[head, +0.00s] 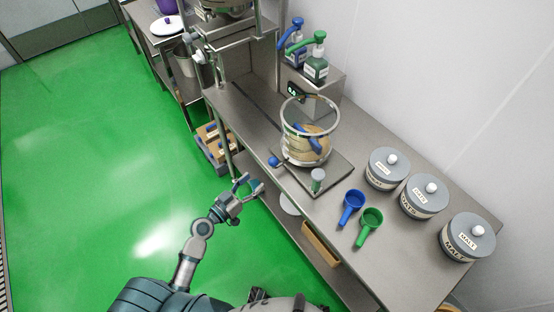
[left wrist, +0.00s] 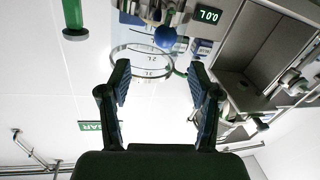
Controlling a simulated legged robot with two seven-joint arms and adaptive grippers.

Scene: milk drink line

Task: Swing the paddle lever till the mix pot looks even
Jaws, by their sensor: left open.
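The mix pot (head: 311,152) is a clear vessel with a metal rim, standing on a dark plate on the steel bench. Tan contents and a blue piece show in it; I cannot tell if the mix is even. A blue ball knob (head: 273,161) sits at the pot's left, perhaps the paddle lever's end; it also shows in the left wrist view (left wrist: 165,38). My left gripper (head: 248,187) is open and empty, beside the bench edge, below and left of the blue knob. My right gripper is out of view.
A blue scoop (head: 351,204) and a green scoop (head: 370,224) lie right of the plate. Several lidded grey jars (head: 387,169) line the wall side. Two pump bottles (head: 315,66) stand behind the pot. The green floor (head: 100,150) left of the bench is clear.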

